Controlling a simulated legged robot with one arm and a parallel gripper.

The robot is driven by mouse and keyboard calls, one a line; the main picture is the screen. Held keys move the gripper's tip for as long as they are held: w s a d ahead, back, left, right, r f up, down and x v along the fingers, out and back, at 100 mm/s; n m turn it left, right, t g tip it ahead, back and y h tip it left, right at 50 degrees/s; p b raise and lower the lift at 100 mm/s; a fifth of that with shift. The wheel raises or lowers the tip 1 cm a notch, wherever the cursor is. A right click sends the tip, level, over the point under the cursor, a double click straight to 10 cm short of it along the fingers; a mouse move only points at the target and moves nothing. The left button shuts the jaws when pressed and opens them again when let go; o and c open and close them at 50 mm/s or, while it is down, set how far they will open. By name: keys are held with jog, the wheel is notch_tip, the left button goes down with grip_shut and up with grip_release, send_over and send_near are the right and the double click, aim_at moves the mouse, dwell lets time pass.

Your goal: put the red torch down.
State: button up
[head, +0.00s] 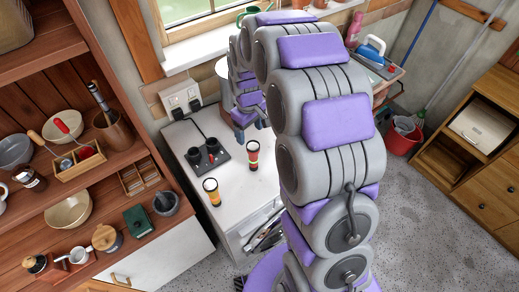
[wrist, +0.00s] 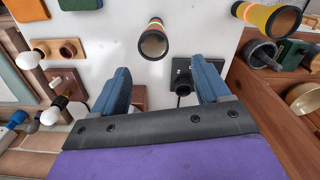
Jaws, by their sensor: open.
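The red torch (head: 253,155) stands upright on the white worktop (head: 232,188), lens end up. In the wrist view the red torch (wrist: 153,40) is ahead of the gap between my fingers and apart from both. My gripper (wrist: 160,64) is open, with nothing between its blue fingers. In the head view my arm hides most of the gripper, behind the red torch.
A yellow torch (head: 212,192) stands nearer the worktop's front left. A black two-socket dock (head: 206,156) lies left of the red torch. Wooden shelves (head: 95,190) with bowls and jars border the left side. Several bulbs (wrist: 38,60) show at the wrist view's left.

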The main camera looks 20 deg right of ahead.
jog(key=shift+s+d+r, duration=0.2)
jog(key=shift+d+r, duration=0.1)
jog(key=shift+d, duration=0.1)
jog(key=s+r+m+g, duration=0.1)
jog(key=s+r+m, duration=0.2)
jog(key=s, duration=1.4)
jog(key=s+r+m, duration=0.2)
jog(key=s+r, duration=0.6)
jog(key=s, duration=0.9)
jog(key=shift+a+r+m+g, duration=0.2)
jog(key=shift+a+m+g, duration=0.2)
notch_tip(320, 180, down, 2)
jog(key=shift+d+f+b, duration=0.15)
jog(key=shift+b, duration=0.95)
